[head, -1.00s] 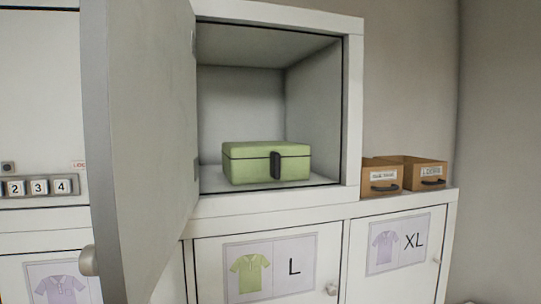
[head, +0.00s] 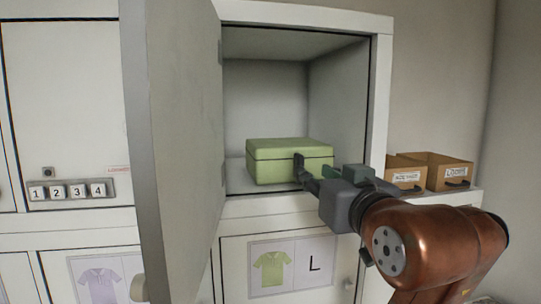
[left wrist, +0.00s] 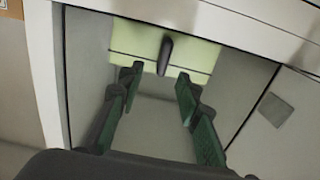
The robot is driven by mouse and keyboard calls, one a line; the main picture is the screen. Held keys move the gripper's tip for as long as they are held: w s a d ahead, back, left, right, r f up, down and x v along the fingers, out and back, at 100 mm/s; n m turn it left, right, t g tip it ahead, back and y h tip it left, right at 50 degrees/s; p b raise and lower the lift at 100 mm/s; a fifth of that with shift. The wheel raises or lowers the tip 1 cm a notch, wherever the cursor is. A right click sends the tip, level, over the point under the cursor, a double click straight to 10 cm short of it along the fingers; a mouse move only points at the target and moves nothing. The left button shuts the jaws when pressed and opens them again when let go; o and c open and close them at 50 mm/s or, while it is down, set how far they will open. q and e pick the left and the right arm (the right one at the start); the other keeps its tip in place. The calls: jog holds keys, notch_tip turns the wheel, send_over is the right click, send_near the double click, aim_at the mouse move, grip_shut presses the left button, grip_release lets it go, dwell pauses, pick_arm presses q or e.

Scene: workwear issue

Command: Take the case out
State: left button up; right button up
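The case (head: 275,163) is a light green box with a dark handle (head: 298,165) on its front. It sits on the floor of the open locker compartment (head: 264,90). The case also shows at the top of the left wrist view (left wrist: 138,40), with its dark handle (left wrist: 165,54). My left gripper (head: 318,177) is at the front of the compartment, just before the handle. In the left wrist view its two green-padded fingers (left wrist: 158,77) are apart, with the handle between and beyond the tips. Nothing is held. My right gripper is out of view.
The locker door (head: 180,150) stands open to the left of the compartment. The compartment's right frame (head: 381,90) is close to my left arm. Brown drawer boxes (head: 450,172) stand on the ledge to the right. A number panel (head: 72,191) is at the left.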

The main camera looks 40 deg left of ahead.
aim_at(302, 160)
pick_arm(q)
jog(key=w+a+p, duration=0.1)
jog(key=a+r+p, duration=0.1)
jog(key=w+a+p, duration=0.1)
jog(key=a, duration=0.1)
jog(key=shift+w+a+r, duration=0.1)
jog(key=shift+w+r, duration=0.1)
jog(key=shift+w, duration=0.1)
jog(key=shift+w+a+r+p, duration=0.2)
jog(key=shift+w+p, duration=0.05)
jog(key=shift+p, duration=0.35)
jog(key=shift+p+x, duration=0.35)
jog(key=shift+x, duration=0.55)
jog(key=shift+w+a+f, duration=0.15)
jog(key=shift+w+f, duration=0.05)
jog(key=shift+f, duration=0.1)
jog(key=shift+s, duration=0.1)
jog(key=shift+c, duration=1.4)
jog(key=c, duration=0.5)
grip_shut()
